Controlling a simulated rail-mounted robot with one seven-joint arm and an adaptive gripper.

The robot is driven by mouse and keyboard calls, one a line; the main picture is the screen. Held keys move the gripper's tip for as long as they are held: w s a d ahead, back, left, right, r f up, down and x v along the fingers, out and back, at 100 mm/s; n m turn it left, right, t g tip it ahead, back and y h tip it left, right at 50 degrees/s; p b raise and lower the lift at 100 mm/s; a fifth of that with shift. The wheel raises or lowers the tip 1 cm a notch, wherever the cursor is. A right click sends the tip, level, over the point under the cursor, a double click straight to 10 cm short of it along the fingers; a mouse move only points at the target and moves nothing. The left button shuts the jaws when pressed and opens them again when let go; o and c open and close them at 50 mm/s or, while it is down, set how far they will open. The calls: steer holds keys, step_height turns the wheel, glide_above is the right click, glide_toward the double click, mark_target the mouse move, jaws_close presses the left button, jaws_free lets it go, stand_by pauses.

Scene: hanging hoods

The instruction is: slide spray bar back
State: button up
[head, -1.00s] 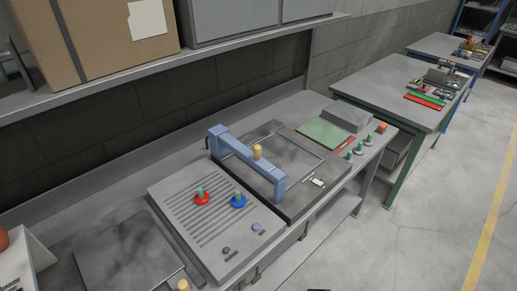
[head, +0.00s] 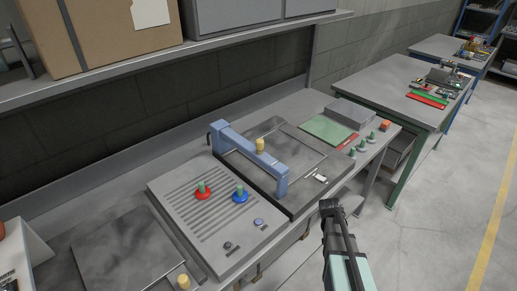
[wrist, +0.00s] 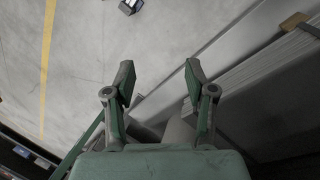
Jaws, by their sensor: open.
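The blue spray bar (head: 250,157) spans the dark framed tray (head: 304,160) on the bench like a bridge, close to the tray's left edge. A yellow knob (head: 260,145) stands up at about the middle of the bar. My gripper (head: 330,204) is in front of the bench at the right of the bar, apart from it and over the floor side. In the wrist view my gripper (wrist: 158,85) is open and empty, with floor and bench side beyond the fingers. The spray bar does not show in the wrist view.
A ribbed grey panel (head: 180,222) with red (head: 203,193) and blue (head: 240,196) knobs lies left of the bar. Several green knobs (head: 362,146) stand at the right front. A shelf (head: 90,90) with boxes overhangs the bench. The aisle floor (head: 440,230) is clear.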

steer(key=w+d+r+m+t+h+b, duration=0.15)
steer(key=w+d+r, duration=0.25)
steer(key=w+r, duration=0.6)
steer(key=w+d+r+t+h, duration=0.15)
steer(key=w+d+r, duration=0.25)
steer(key=w+r, duration=0.65)
steer(key=n+g+y+p, duration=0.2)
steer(key=n+y+p, duration=0.3)
steer(key=n, duration=0.9)
glide_toward(260, 140)
steer(key=shift+y, duration=0.4)
steer(key=f+p, duration=0.1)
steer(key=f, duration=0.3)
steer(key=f+p, duration=0.1)
steer(key=f, duration=0.3)
steer(key=d+f+p, duration=0.1)
steer(key=f, duration=0.3)
jaws_close()
